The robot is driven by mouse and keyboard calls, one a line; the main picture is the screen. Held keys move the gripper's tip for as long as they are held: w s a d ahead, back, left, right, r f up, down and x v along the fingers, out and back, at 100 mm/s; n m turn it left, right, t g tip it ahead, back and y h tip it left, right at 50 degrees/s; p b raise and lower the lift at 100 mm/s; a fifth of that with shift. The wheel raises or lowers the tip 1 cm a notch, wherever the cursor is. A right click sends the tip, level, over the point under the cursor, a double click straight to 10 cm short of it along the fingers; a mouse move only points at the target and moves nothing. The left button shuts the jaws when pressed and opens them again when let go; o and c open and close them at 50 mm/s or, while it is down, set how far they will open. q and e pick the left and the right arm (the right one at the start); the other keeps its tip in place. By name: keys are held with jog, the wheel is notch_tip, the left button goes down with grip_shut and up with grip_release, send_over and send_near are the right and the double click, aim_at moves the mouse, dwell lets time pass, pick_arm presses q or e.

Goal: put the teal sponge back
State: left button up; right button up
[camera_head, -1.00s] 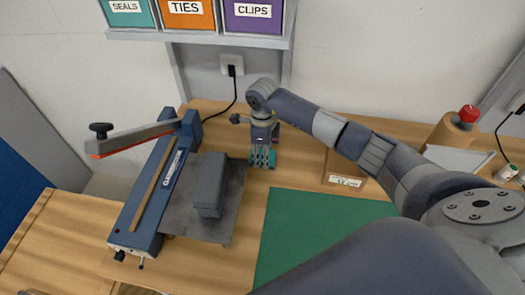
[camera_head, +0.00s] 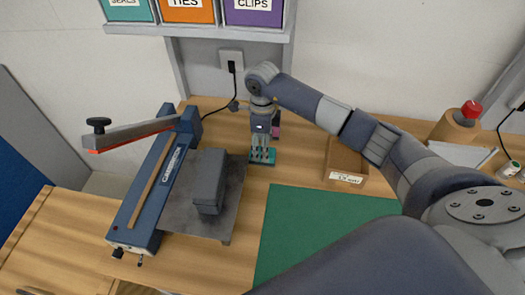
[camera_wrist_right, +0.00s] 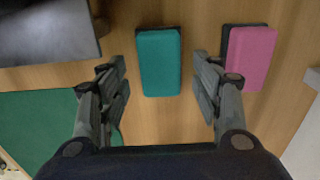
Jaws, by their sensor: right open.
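The teal sponge (camera_head: 271,159) lies flat on the wooden table, to the right of the sealer's grey plate. In the right wrist view the teal sponge (camera_wrist_right: 158,62) lies between my open fingers, with a visible gap on either side. My right gripper (camera_head: 262,153) points down over it and hides part of it in the head view. In the wrist view the right gripper (camera_wrist_right: 162,85) is empty. A pink sponge (camera_wrist_right: 250,58) lies to the right of the teal one, with a dark edge beside it. My left gripper is not in view.
A blue bar sealer (camera_head: 150,195) with a raised lever and a dark block (camera_head: 208,180) on its plate stands to the left. A green mat (camera_head: 320,225) and a labelled cardboard box (camera_head: 345,180) lie to the right. A shelf (camera_head: 200,33) with bins hangs above.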

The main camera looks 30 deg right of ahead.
jog(key=shift+r+b, duration=0.55)
jog(key=shift+r, duration=1.75)
